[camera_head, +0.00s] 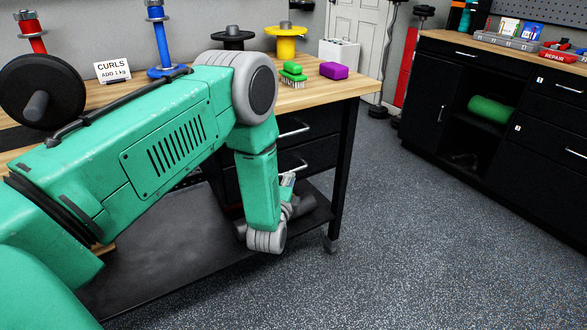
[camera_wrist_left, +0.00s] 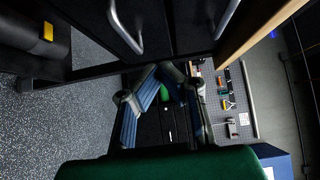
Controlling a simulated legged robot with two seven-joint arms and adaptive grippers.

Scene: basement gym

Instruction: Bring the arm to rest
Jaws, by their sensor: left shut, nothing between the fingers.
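My left arm (camera_head: 175,130) comes in from the left in the head view and crosses in front of the wooden workbench. Its forearm hangs down beyond the bench's front edge. My left gripper (camera_head: 287,188) is mostly hidden behind the forearm and wrist, with a small part showing. In the left wrist view the gripper (camera_wrist_left: 172,76) shows its blue-grey fingers, shut with nothing between them. My right gripper is in neither view.
The workbench top (camera_head: 345,88) holds a green brush (camera_head: 292,72), a purple block (camera_head: 333,70), a black weight plate (camera_head: 42,90) and a "CURLS" sign (camera_head: 112,71). Drawer handles (camera_wrist_left: 125,28) are close to the gripper. Open speckled floor (camera_head: 420,220) lies to the right, before a black cabinet (camera_head: 440,85).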

